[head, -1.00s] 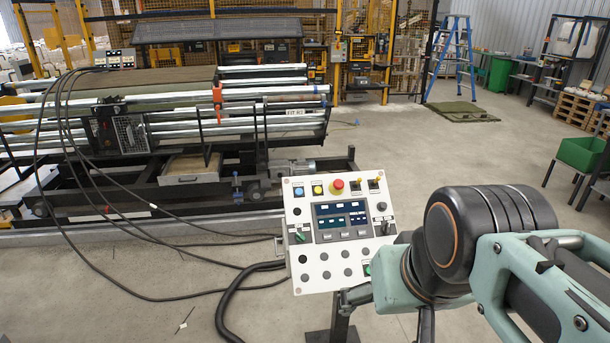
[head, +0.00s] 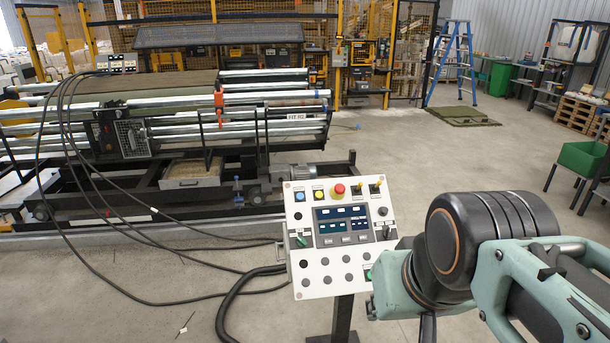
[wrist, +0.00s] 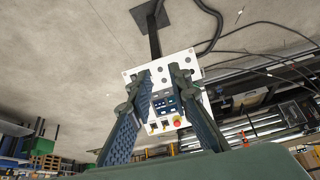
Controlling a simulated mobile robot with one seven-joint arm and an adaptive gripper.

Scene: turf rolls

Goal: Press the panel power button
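The white control panel (head: 335,268) stands on a dark post in the head view, tilted back, with a screen, coloured buttons, a red emergency knob (head: 339,189) and several switches. A green button (head: 368,275) shows at its lower right corner, close to my arm in the picture. I cannot read which control is the power button. In the wrist view the panel (wrist: 165,76) appears upside down beyond my gripper (wrist: 161,72). The two fingers are apart with nothing between them, and they hide parts of the panel. In the head view my arm hides the fingers.
A roller machine (head: 170,125) fills the left. Black cables (head: 150,290) run over the floor to the panel. A blue ladder (head: 452,65) and a green bin (head: 582,157) stand further back.

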